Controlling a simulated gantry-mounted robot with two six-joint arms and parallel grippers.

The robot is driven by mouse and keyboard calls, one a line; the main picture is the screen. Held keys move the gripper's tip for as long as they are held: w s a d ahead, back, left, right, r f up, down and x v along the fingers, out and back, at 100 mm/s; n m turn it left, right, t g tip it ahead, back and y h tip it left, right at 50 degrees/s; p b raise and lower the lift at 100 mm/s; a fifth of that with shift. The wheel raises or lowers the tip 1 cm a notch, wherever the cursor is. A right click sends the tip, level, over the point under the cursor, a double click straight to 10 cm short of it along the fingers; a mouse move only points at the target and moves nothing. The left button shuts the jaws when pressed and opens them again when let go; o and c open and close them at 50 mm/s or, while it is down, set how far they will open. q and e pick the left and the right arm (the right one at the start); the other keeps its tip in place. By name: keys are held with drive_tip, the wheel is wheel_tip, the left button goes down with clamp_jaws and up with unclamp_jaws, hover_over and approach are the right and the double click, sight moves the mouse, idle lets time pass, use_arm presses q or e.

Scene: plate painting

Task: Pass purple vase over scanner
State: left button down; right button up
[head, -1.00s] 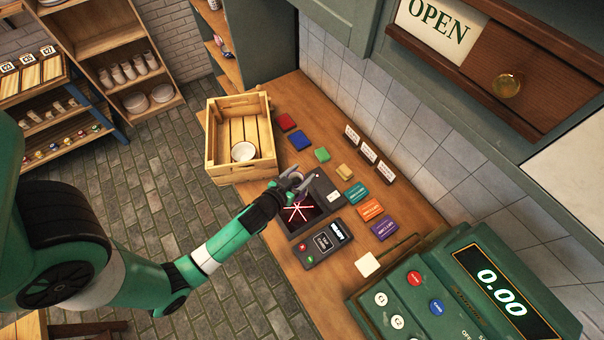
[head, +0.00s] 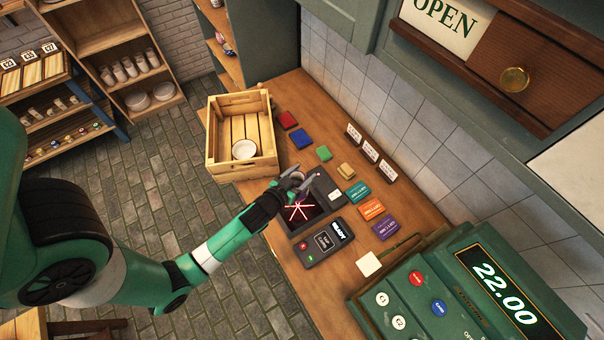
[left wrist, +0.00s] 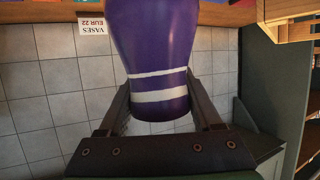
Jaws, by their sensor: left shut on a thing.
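The purple vase (left wrist: 155,50) with two white stripes fills the middle of the left wrist view. My left gripper (left wrist: 163,108) is shut on it, one finger on each side. In the head view my left gripper (head: 294,182) is over the far edge of the scanner (head: 302,211), and the vase is mostly hidden there by the gripper. The scanner is a dark box with red crossing lines glowing on its glass. My right gripper is not in view.
A wooden crate (head: 212,140) with a white bowl (head: 244,150) stands beyond the scanner. A card terminal (head: 323,243) lies nearer. Coloured blocks and cards line the counter (head: 345,293). A green cash register (head: 440,290) reads 22.00.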

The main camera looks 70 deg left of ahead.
use_arm(q)
wheel_tip(320, 180, up, 3)
drive_tip(key=shift+r+p, duration=0.15)
drive_tip(key=shift+p, duration=0.85)
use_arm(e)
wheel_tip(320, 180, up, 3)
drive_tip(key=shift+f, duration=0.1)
